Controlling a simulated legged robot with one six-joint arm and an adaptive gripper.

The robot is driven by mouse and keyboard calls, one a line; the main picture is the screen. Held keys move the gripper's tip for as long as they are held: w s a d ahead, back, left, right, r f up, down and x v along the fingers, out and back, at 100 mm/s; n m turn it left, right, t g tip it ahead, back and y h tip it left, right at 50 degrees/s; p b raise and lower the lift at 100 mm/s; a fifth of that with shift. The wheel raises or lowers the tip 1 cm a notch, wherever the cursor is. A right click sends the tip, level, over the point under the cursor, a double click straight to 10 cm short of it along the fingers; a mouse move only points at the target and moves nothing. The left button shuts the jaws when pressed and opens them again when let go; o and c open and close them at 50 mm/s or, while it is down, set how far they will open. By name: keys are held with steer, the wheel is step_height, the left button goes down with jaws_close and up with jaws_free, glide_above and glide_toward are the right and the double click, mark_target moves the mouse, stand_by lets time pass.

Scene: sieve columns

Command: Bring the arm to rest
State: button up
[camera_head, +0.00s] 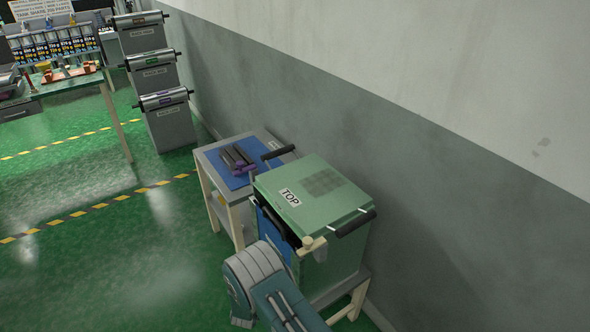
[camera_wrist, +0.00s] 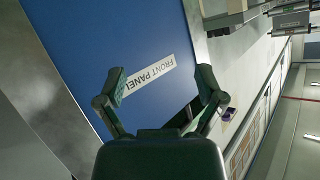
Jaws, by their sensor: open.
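My gripper (camera_wrist: 162,80) shows in the wrist view with its two fingers spread wide and nothing between them. Behind the fingers is a blue panel (camera_wrist: 125,35) with a white "FRONT PANEL" label (camera_wrist: 148,76). I cannot tell whether a fingertip touches the panel. In the head view my arm (camera_head: 268,285) reaches up from the bottom edge towards the front of a green box (camera_head: 320,185) labelled "TOP". The gripper itself is hidden there.
The green box has black handles (camera_head: 354,222) and stands on a stand against the grey wall (camera_head: 430,170). A small table with a blue mat (camera_head: 212,160) holds dark cylinders (camera_head: 236,158). Green floor (camera_head: 100,260) at left is open.

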steer(key=w+r+g+y, duration=0.15)
steer(key=w+r, duration=0.25)
steer(key=r, duration=0.7)
steer(key=s+d+r+n+g+y, duration=0.1)
steer(key=s+d+r, duration=0.15)
steer(key=r, duration=0.65)
steer(key=s+d+r+n+g+y, duration=0.1)
steer(key=d+r, duration=0.3)
steer(key=r, duration=0.5)
steer(key=s+d+r+n+y, duration=0.1)
steer(key=d+r, duration=0.2)
steer(key=r, duration=0.6)
steer(key=s+d+r+n+g, duration=0.1)
steer(key=s+d+r, duration=0.35)
steer(key=s, duration=0.25)
steer(key=s+d+r+g, duration=0.1)
steer(key=s+d+r, duration=0.35)
steer(key=s, duration=0.35)
steer(key=s+d+g+h, duration=0.1)
steer(key=s+d, duration=0.3)
steer(key=s, duration=0.4)
steer(key=s+d+g+h, duration=0.1)
steer(key=s+d+h, duration=0.1)
steer(key=s+d, duration=0.3)
steer(key=s, duration=0.4)
steer(key=shift+r, duration=0.25)
